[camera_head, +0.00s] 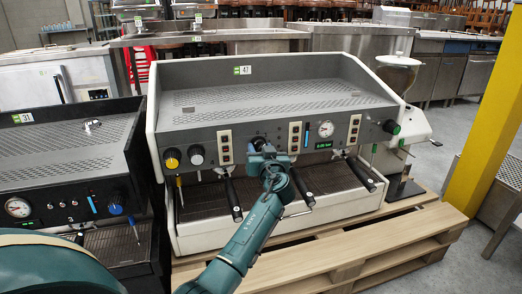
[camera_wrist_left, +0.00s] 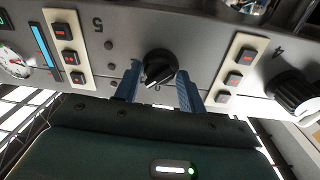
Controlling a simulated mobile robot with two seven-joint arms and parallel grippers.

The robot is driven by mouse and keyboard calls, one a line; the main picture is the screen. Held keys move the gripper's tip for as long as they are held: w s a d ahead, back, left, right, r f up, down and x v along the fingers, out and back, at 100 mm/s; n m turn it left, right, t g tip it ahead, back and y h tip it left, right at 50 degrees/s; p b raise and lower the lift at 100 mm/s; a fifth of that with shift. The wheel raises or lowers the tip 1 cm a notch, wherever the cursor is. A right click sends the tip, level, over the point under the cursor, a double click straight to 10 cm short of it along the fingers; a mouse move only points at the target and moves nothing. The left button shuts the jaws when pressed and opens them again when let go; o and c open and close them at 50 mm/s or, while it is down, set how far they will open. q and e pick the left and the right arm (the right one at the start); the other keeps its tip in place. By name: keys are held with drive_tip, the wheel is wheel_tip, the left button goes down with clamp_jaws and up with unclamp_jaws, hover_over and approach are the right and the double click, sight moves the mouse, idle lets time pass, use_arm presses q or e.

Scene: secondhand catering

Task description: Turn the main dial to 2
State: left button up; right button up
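The main dial is a black round knob (camera_wrist_left: 160,66) on the grey front panel of the cream espresso machine (camera_head: 270,115). A pale pointer line shows on it, and a small mark like a 0 is printed beside it. In the wrist view my left gripper (camera_wrist_left: 159,74) is open, with one blue finger on each side of the dial. I cannot tell whether the fingers touch it. In the head view the left gripper (camera_head: 262,154) reaches the panel's middle and partly covers the dial (camera_head: 258,142). My right gripper is not in view.
Button panels (camera_wrist_left: 66,48) and (camera_wrist_left: 236,70) flank the dial. Another black knob (camera_wrist_left: 296,92) is further right. Portafilter handles (camera_head: 232,198) jut out below the panel. A black machine (camera_head: 70,165) stands left; a wooden pallet (camera_head: 410,235) lies underneath.

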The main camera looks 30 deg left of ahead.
use_arm(q)
drive_tip(key=c, duration=0.6)
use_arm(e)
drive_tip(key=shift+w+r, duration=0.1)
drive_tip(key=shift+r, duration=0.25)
use_arm(q)
drive_tip(key=shift+m, duration=0.3)
drive_tip(key=m+p, duration=0.1)
drive_tip(key=m, duration=0.1)
drive_tip(key=shift+r+m, duration=0.15)
drive_tip(key=shift+m, duration=0.15)
drive_tip(key=shift+m+p, duration=0.75)
drive_tip(key=shift+m, duration=0.45)
drive_tip(key=shift+m+g+p, duration=0.3)
drive_tip(key=shift+m+p, duration=0.25)
drive_tip(key=shift+m, duration=0.95)
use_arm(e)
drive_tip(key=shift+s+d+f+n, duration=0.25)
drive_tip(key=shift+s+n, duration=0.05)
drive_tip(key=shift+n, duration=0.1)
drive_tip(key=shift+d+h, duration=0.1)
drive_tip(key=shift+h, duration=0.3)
